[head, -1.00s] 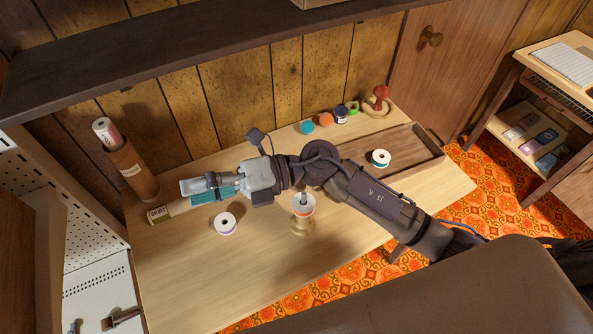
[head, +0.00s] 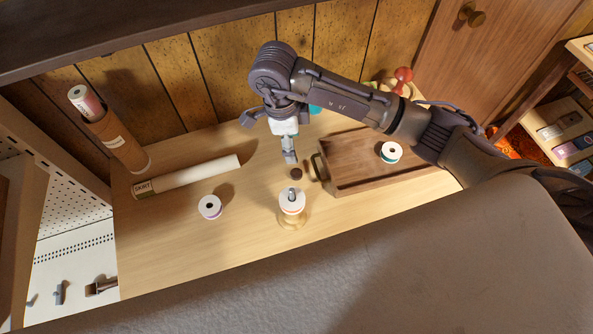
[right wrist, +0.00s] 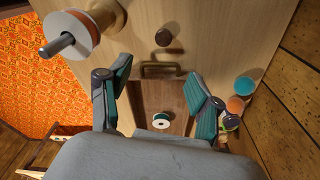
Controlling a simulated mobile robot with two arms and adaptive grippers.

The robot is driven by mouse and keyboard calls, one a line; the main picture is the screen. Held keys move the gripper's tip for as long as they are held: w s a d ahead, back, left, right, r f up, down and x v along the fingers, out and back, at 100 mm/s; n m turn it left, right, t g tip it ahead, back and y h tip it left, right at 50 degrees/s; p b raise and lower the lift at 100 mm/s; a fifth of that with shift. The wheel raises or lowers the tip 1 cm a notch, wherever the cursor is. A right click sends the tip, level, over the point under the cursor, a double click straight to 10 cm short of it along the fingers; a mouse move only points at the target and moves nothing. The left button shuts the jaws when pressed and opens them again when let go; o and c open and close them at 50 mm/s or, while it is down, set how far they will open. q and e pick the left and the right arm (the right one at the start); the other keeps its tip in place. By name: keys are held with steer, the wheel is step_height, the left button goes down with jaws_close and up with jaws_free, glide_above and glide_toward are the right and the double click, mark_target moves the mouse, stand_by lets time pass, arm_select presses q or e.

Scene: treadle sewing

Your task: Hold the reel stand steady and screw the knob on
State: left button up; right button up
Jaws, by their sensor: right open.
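The reel stand (head: 293,220) stands upright on the table, with a white-and-orange reel (head: 292,200) on it and a bare metal rod rising from the reel's middle. The stand (right wrist: 103,14) and rod also show at the upper left of the right wrist view. The small dark brown round knob (head: 296,174) lies on the table just behind the stand; it also shows in the right wrist view (right wrist: 163,38). My right gripper (head: 290,157) points down above the table, behind the knob and apart from it. In the right wrist view its teal fingers (right wrist: 158,76) are spread and empty. My left gripper is not in view.
A wooden tray (head: 335,183) with a handle lies to the right, holding a teal-and-white reel (head: 391,152). A loose white reel (head: 210,207) and a paper roll (head: 195,175) lie to the left. A cardboard tube (head: 120,143) stands behind. The table front is clear.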

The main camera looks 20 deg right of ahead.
steer(key=shift+f, duration=0.1)
steer(key=p, duration=0.1)
glide_above(296, 172)
steer(key=f, duration=0.7)
steer(key=shift+s+a+f, duration=0.1)
steer(key=shift+s+f, duration=0.2)
steer(key=shift+f, duration=0.45)
steer(key=shift+f+p, duration=0.3)
steer(key=shift+p, duration=0.15)
steer(key=f, duration=0.2)
steer(key=f+p, duration=0.1)
steer(key=shift+w+f, duration=0.25)
steer(key=shift+f, duration=0.55)
